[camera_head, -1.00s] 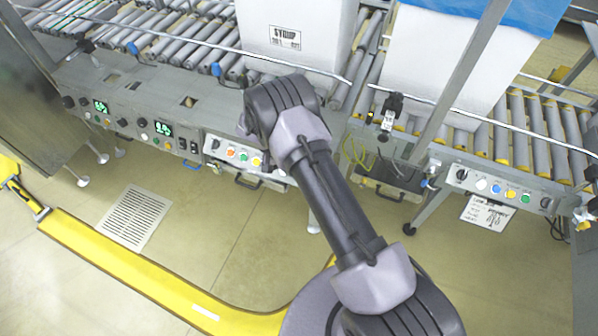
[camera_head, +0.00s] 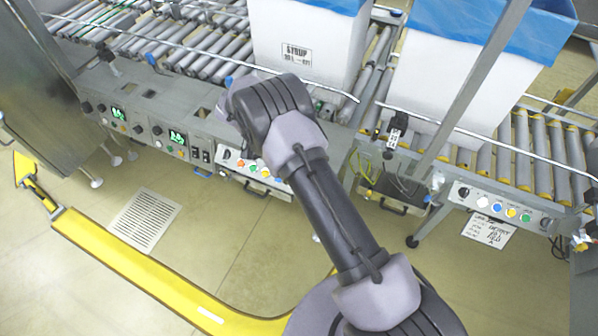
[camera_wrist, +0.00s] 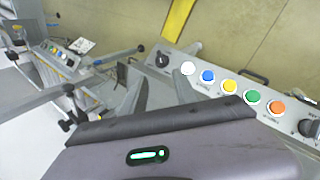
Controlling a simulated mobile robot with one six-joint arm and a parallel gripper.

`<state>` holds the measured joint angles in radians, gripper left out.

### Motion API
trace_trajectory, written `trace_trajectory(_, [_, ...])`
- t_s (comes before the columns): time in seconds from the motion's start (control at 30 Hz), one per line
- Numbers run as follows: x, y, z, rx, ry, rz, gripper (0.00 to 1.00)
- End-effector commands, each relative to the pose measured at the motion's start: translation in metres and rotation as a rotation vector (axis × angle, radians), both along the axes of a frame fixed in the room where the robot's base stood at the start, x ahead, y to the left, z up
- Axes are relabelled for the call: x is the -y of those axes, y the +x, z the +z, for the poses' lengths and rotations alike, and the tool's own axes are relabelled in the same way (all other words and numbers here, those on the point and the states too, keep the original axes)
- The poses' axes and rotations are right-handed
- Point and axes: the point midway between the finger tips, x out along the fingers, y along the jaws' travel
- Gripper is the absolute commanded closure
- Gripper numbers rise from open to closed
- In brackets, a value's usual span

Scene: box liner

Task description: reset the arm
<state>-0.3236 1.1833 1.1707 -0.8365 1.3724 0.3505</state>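My arm (camera_head: 335,205) reaches from the bottom right of the head view up toward the conveyor's control panels, bent at a bulky joint near the middle. My gripper is hidden behind that joint in the head view. In the wrist view my gripper (camera_wrist: 160,88) shows two grey fingers standing apart, with nothing seen held between them. A button panel (camera_wrist: 220,80) lies beyond the fingers; I cannot tell whether they touch it.
Two white boxes with blue liners, a left one (camera_head: 310,75) and a right one (camera_head: 445,85), stand on the roller conveyor. A metal post (camera_head: 470,90) rises before the right box. A yellow floor barrier (camera_head: 150,275) curves at lower left. Open floor lies between.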

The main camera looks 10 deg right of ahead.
Motion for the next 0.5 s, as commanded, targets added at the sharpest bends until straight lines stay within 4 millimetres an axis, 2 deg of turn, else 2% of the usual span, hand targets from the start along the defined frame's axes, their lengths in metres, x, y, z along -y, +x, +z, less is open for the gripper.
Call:
trace_trajectory(0.03, [-0.006, 0.002, 0.013, 0.001, 0.001, 0.002, 0.65])
trace_trajectory(0.2, [-0.016, 0.006, 0.031, -0.001, -0.001, 0.001, 0.65])
trace_trajectory(0.5, [-0.018, 0.006, 0.032, -0.002, -0.001, 0.000, 0.65])
